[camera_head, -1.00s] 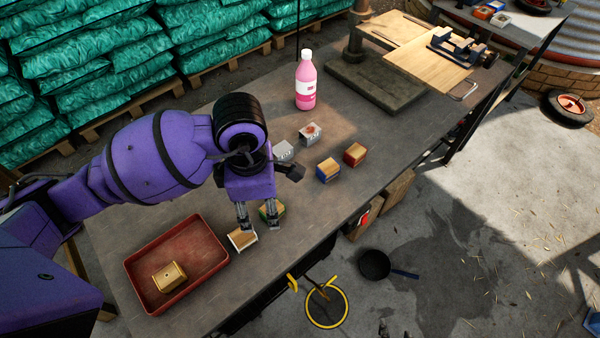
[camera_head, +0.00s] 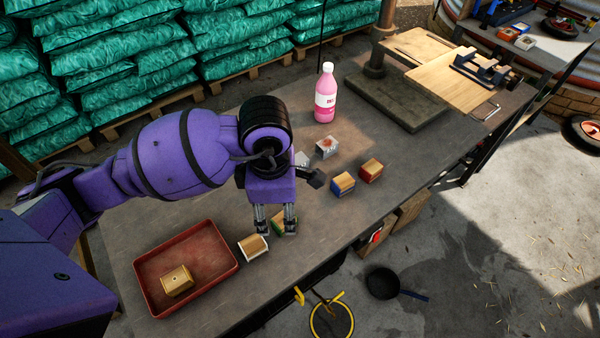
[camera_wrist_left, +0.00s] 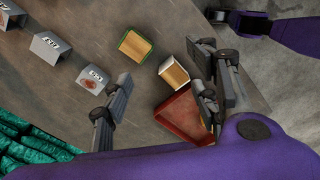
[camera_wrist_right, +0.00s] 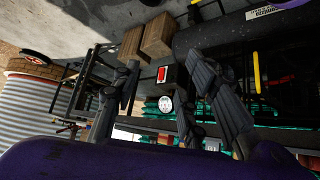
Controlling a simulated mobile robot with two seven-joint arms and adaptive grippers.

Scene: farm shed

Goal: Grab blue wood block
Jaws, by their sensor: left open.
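The blue wood block (camera_head: 343,184), with a bare wood top and blue side, sits on the grey workbench in the head view, left of a similar red block (camera_head: 371,170). My left gripper (camera_head: 276,231) is open and empty, pointing down, to the left of the blue block. A green block (camera_head: 279,221) shows partly behind its fingers, and a white-sided block (camera_head: 253,248) lies just left of them. The left wrist view shows the green block (camera_wrist_left: 136,45) and my open left fingers (camera_wrist_left: 163,95). My right gripper (camera_wrist_right: 165,80) is open and empty in the right wrist view.
A red tray (camera_head: 226,236) holding a wooden block (camera_head: 176,280) is at the bench's left. Grey blocks (camera_head: 326,146) and a pink bottle (camera_head: 325,93) stand behind the blue block. A heavy stand base (camera_head: 395,100) is at the back right. Bench right of the red block is clear.

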